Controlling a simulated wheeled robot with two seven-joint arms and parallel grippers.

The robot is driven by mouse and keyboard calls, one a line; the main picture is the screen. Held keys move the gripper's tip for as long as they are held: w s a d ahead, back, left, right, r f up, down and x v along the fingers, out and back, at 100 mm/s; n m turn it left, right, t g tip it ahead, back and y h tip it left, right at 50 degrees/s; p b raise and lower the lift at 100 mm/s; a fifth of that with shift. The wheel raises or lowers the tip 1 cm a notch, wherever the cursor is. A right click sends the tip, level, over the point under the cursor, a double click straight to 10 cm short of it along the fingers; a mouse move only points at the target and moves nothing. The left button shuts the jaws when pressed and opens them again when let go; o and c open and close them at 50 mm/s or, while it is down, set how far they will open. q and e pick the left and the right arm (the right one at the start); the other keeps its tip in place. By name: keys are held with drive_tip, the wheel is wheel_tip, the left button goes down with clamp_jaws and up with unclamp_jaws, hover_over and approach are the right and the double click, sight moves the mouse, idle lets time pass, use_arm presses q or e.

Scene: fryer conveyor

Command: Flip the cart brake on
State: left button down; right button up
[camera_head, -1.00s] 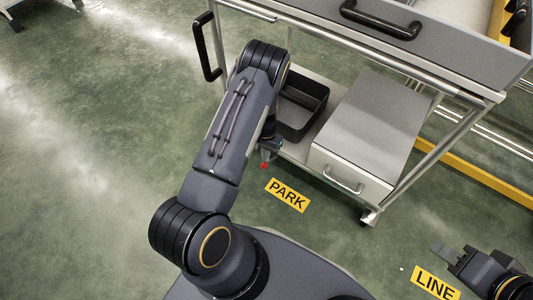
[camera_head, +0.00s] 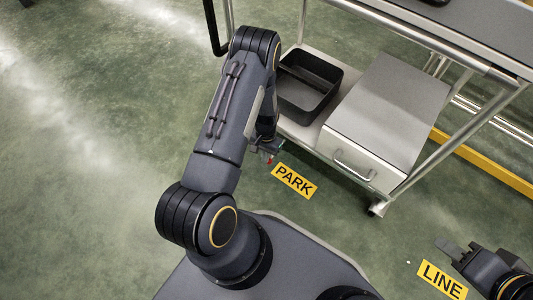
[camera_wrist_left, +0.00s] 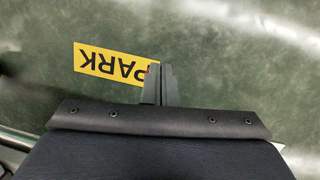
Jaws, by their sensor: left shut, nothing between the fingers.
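The cart (camera_head: 480,70) is a metal-framed trolley at the upper right of the head view. Its brake is not clearly seen; a small red part (camera_head: 268,160) shows low by the cart's near left corner. My left gripper (camera_head: 274,147) reaches down there, partly hidden by my own arm.
A yellow PARK label (camera_head: 294,181) lies on the floor beside my left gripper, and a LINE label (camera_head: 442,281) by my right. The lower shelf holds a black bin (camera_head: 335,80) and a drawer box (camera_head: 385,125). A yellow rail (camera_head: 490,172) runs at right. Floor at left is clear.

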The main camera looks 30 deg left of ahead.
use_arm(q)
drive_tip(key=shift+f, duration=0.5)
idle(0.3)
drive_tip(key=s+a+r+p, duration=0.2)
drive_tip(key=s+r+p, duration=0.4)
drive_tip(key=r, duration=0.5)
drive_tip(key=shift+a+r, duration=0.15)
drive_tip(key=shift+r, duration=0.15)
